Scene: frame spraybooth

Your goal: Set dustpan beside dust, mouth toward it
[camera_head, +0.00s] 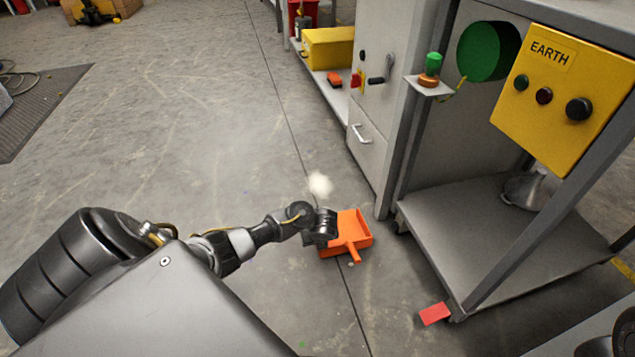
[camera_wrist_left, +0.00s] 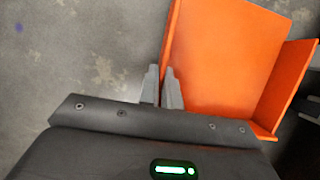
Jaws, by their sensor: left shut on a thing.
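The orange dustpan (camera_head: 355,228) is at the foot of the grey cabinet, with its handle toward the bottom of the head view. I cannot tell if it rests on the floor or hangs just above it. The dust, a small whitish pile (camera_head: 320,184), is on the floor just beyond the pan's upper left, apart from it. My left gripper (camera_head: 325,238) is at the pan's left side. In the left wrist view its fingers (camera_wrist_left: 164,88) are shut on the wall of the dustpan (camera_wrist_left: 220,60). The dust does not show there. My right gripper is not in view.
The grey cabinet (camera_head: 368,110) and a wheeled frame with a low shelf (camera_head: 470,230) stand close on the right. A red piece (camera_head: 435,313) lies by the frame's front corner. A dark mat (camera_head: 45,105) lies far left. The floor left of the dust is clear.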

